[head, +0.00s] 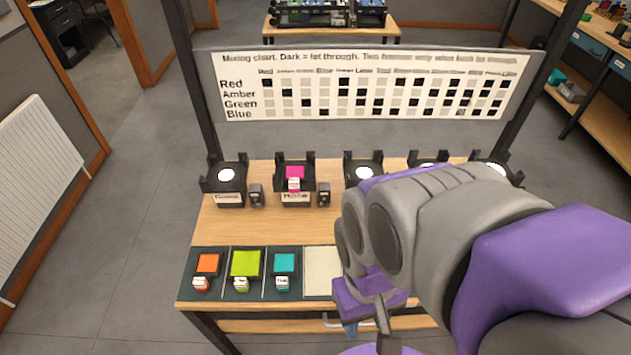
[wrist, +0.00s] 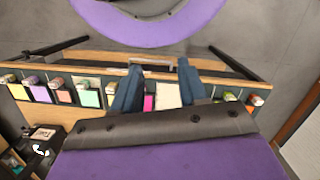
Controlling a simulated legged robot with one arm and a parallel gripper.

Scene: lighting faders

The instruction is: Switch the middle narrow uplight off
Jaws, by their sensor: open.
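Several black uplights stand in a row along the back of the wooden bench. The middle uplight (head: 363,172) shows a white lit top, and my arm hides its lower front and any switch there. To its left are an uplight with a pink filter (head: 295,172) and another with a white lit top (head: 228,175). Small dark switch boxes (head: 255,195) stand beside these two. My gripper (head: 367,328) is over the bench's front edge, nearer than the uplights. In the wrist view my gripper (wrist: 159,68) is open, with nothing between its blue fingers.
Orange, lime and teal filters (head: 285,262) lie in a dark tray at the bench front, beside a bare cream square (head: 322,271). A mixing chart (head: 365,85) hangs between dark posts behind the uplights. My arm covers the bench's right side.

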